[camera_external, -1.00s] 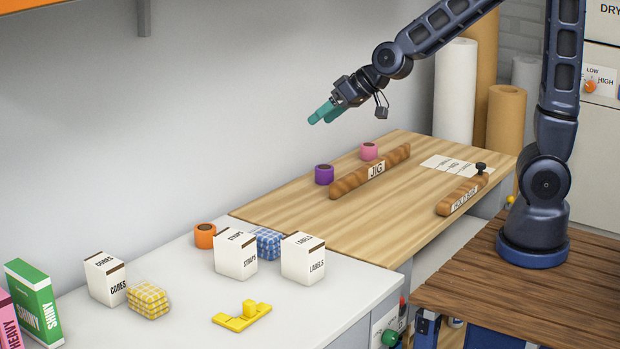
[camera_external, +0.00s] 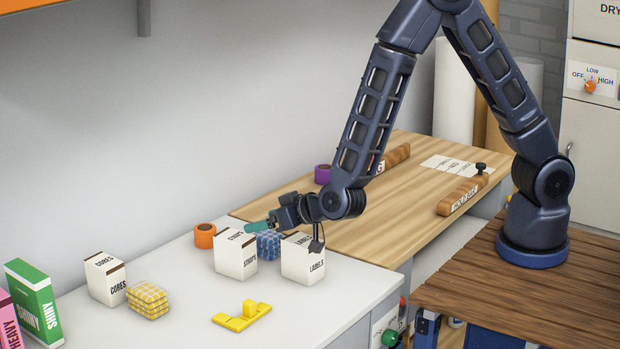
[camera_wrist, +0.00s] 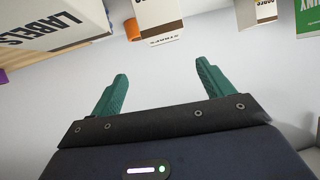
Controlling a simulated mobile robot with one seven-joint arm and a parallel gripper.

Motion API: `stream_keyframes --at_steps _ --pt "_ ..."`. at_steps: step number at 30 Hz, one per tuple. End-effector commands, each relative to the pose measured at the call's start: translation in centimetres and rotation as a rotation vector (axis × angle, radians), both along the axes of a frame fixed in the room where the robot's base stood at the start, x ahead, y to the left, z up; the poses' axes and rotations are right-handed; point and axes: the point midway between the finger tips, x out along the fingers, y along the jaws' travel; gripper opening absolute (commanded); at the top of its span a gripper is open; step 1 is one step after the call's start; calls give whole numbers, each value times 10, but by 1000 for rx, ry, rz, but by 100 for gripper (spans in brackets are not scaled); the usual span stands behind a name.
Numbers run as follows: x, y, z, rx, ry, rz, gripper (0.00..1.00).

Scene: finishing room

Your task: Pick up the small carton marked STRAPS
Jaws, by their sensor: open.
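The STRAPS carton (camera_external: 236,257) is a small white box with a brown band near its top, standing upright on the light grey counter (camera_external: 180,315). In the wrist view the STRAPS carton (camera_wrist: 158,14) is at the top middle, cut off by the frame edge. My gripper (camera_external: 254,227) is low beside the carton's upper right, close to the blue checked pack; I cannot tell whether it touches either. In the wrist view its green fingers (camera_wrist: 160,72) are spread, with nothing between them.
The LABELS carton (camera_external: 303,260) stands just right, partly behind my wrist. The blue checked pack (camera_external: 268,244) and orange tape roll (camera_external: 205,236) are behind. The CORES carton (camera_external: 105,279), yellow checked pack (camera_external: 148,300) and yellow piece (camera_external: 241,317) lie left and in front.

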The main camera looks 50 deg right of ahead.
Motion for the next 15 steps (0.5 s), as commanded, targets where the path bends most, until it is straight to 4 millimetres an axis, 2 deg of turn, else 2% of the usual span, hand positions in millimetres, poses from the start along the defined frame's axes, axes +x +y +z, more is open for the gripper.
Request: stream_keyframes --at_steps 1,3,8,15 --pt "-4 5 -9 -15 -13 -3 80" --pt "-8 8 -16 -29 -30 -12 80" --pt "-10 11 -23 -45 -50 -21 80" --pt "10 13 -33 -45 -50 -23 80"
